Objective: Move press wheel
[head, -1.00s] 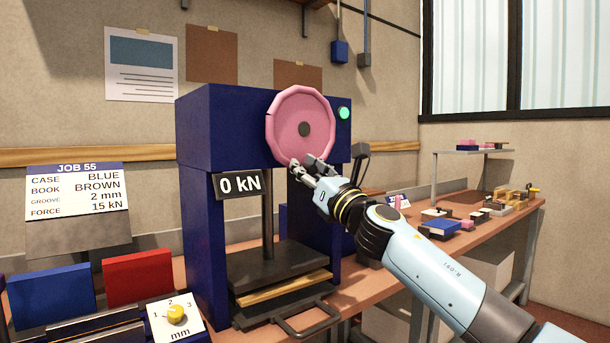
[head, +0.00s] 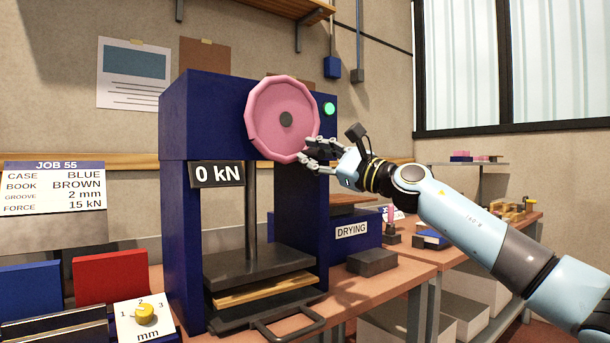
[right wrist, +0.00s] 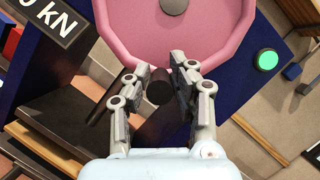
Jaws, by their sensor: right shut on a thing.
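The press wheel (head: 268,106) is a pink many-sided disc with a dark hub on the front of the dark blue press (head: 205,115). Its lower half also shows in the right wrist view (right wrist: 135,25). My right gripper (head: 312,152) is at the wheel's lower right rim. In the right wrist view its fingers (right wrist: 160,80) are closed around a dark round handle (right wrist: 159,93) at the rim. In the head view the fingers hide most of this handle. The force display (head: 217,174) reads 0 kN. My left gripper is out of view.
A job card (head: 55,185) asks for force 15 kN. A green lamp (head: 329,109) glows beside the wheel. A wooden board (head: 265,289) lies under the dark platen (head: 258,266). A DRYING box (head: 353,245) and a dark block (head: 371,262) stand right of the press.

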